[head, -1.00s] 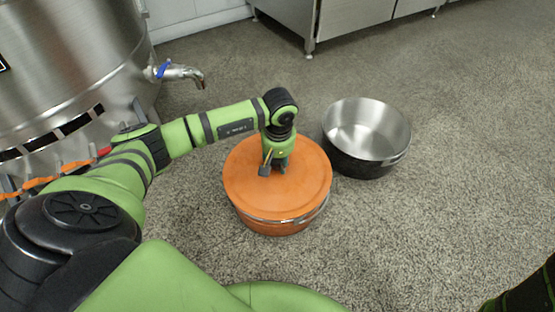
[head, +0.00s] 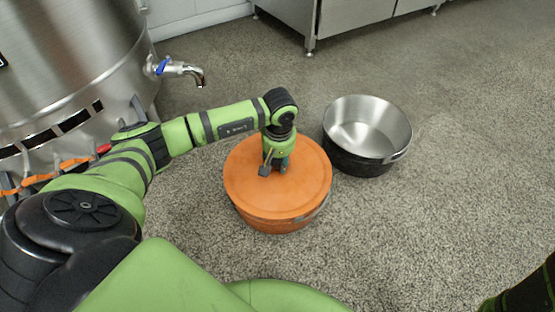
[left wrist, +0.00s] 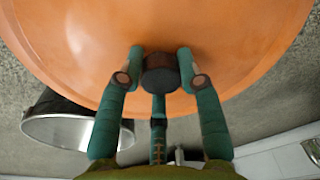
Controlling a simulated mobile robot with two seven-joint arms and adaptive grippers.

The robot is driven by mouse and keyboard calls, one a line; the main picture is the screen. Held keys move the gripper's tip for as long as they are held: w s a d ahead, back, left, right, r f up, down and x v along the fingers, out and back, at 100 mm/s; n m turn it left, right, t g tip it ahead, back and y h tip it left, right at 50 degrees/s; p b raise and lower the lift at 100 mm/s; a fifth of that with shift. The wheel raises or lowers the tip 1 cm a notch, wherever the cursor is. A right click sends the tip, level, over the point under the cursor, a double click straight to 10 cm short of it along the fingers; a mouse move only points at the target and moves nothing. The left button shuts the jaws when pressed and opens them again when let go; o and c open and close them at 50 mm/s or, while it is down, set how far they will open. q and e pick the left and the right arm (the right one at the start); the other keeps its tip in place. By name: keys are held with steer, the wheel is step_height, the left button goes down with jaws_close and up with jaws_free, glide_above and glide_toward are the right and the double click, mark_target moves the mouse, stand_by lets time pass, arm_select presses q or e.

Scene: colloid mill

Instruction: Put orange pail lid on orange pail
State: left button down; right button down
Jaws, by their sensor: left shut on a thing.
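The orange pail lid (head: 270,200) is a round disc lying over the top of the orange pail (head: 275,225), whose side shows below its front edge. In the head view the lid looks roughly level and covers the pail's mouth; I cannot tell whether it is fully seated. My left gripper (head: 273,170) comes down onto the lid's middle. In the left wrist view the teal fingers (left wrist: 160,70) are shut around the dark round knob (left wrist: 160,75) of the orange lid (left wrist: 180,30). My right gripper is not in view.
An open steel pot (head: 367,135) stands on the floor just right of the pail and shows in the left wrist view (left wrist: 70,132). A large steel vessel (head: 70,60) with a tap (head: 180,70) is at left. Steel cabinets (head: 350,18) stand behind. Floor to the right is clear.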

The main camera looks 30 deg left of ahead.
arm_select(q)
steer(key=c, duration=0.7)
jaws_free()
steer(key=shift+c, duration=0.2)
step_height(320, 180, up, 12)
steer(key=s+d, duration=0.1)
